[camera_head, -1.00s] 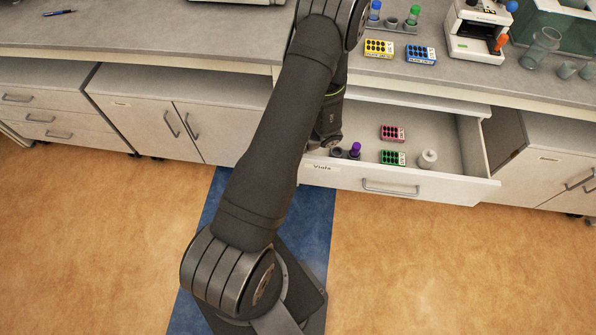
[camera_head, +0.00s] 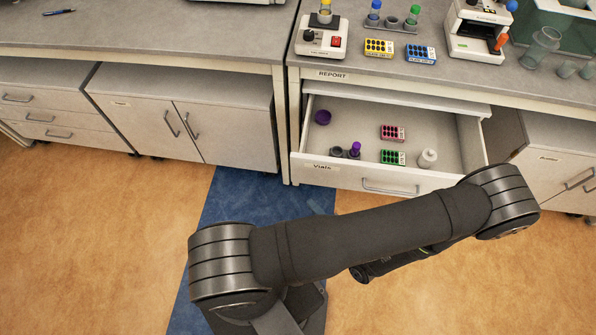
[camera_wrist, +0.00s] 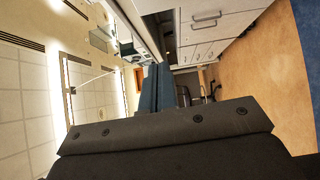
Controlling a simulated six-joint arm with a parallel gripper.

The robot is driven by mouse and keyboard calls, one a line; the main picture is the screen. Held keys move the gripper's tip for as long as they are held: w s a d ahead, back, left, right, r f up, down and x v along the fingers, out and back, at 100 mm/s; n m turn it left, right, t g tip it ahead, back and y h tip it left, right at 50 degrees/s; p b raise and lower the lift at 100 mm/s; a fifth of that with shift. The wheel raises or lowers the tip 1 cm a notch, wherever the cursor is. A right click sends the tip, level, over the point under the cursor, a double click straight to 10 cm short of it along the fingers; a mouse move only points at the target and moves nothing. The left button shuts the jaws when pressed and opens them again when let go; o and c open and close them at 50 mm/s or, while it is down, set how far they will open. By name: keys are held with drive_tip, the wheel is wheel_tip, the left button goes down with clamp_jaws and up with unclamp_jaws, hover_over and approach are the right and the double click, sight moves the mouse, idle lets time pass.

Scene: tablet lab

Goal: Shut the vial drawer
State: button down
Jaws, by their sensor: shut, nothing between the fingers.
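The vial drawer (camera_head: 436,182), white with a "Vials" label and a bar handle (camera_head: 390,187), stands pulled out under the right bench in the head view. Inside it are a purple cup (camera_head: 322,117), a purple-capped vial (camera_head: 354,149) by a small grey holder, a pink rack (camera_head: 392,133), a green rack (camera_head: 393,157) and a white bottle (camera_head: 427,158). My gripper (camera_wrist: 155,72) shows shut and empty in the wrist view. In the head view my arm lies in front of the drawer, its elbow covering the front's right end; the fingers cannot be made out there.
On the bench above stand a white device with a red switch (camera_head: 322,38), yellow (camera_head: 379,48) and blue (camera_head: 421,54) racks, a printer-like device (camera_head: 477,30) and glassware (camera_head: 541,46). Closed cabinets (camera_head: 185,125) stand to the left. The floor left of my arm is clear.

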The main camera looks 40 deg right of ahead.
sight(309, 108)
drive_tip(key=shift+m+h, duration=0.3)
drive_tip(key=shift+m, duration=0.2)
drive_tip(key=shift+w+d+f, duration=0.1)
drive_tip(key=shift+w+d, duration=0.4)
drive_tip(key=shift+w, duration=1.55)
drive_tip(key=shift+w+d+f, duration=0.1)
drive_tip(key=shift+w+d, duration=0.4)
drive_tip(key=shift+w, duration=1.5)
drive_tip(key=shift+w+d+f, duration=0.1)
drive_tip(key=shift+w+d, duration=0.4)
drive_tip(key=shift+w, duration=1.55)
drive_tip(key=w+d, duration=1.8)
drive_tip(key=shift+w+d+r, duration=0.15)
drive_tip(key=shift+w+d, duration=0.05)
drive_tip(key=shift+d, duration=0.05)
